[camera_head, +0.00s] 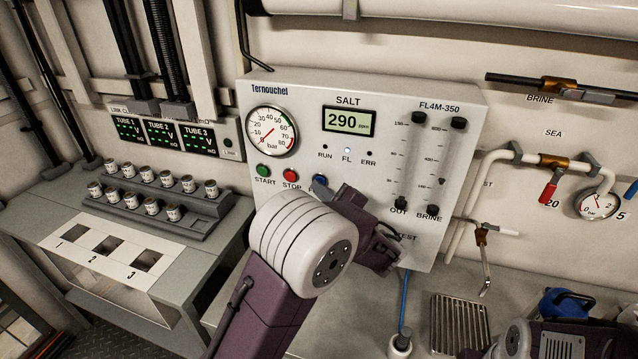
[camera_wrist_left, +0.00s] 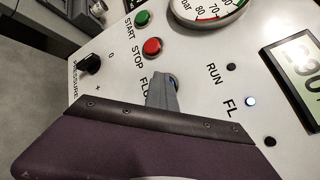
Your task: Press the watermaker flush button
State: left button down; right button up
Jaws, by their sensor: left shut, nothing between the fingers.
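The watermaker panel (camera_head: 290,95) stands upright on the counter. The FL lamp (camera_head: 347,150) is lit, and RUN and ERR look dark. The display (camera_head: 348,121) reads 290. My right gripper is not in view.
The green START button (camera_head: 263,170) lies left of STOP. A black pressure knob (camera_wrist_left: 89,63) sits below these buttons. Flow tubes (camera_head: 406,160) stand on the panel's right side. A rack of small cups (camera_head: 160,200) is at left. Pipes with valves (camera_head: 548,190) run at right.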

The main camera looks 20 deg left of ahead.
pick_arm(q)
jog(key=shift+s, duration=0.1)
jog(key=shift+s+b, duration=0.4)
jog(key=shift+s, duration=0.35)
jog(key=s+b, duration=0.1)
jog(key=s, duration=0.4)
jog(key=shift+d, duration=0.2)
dwell(0.5)
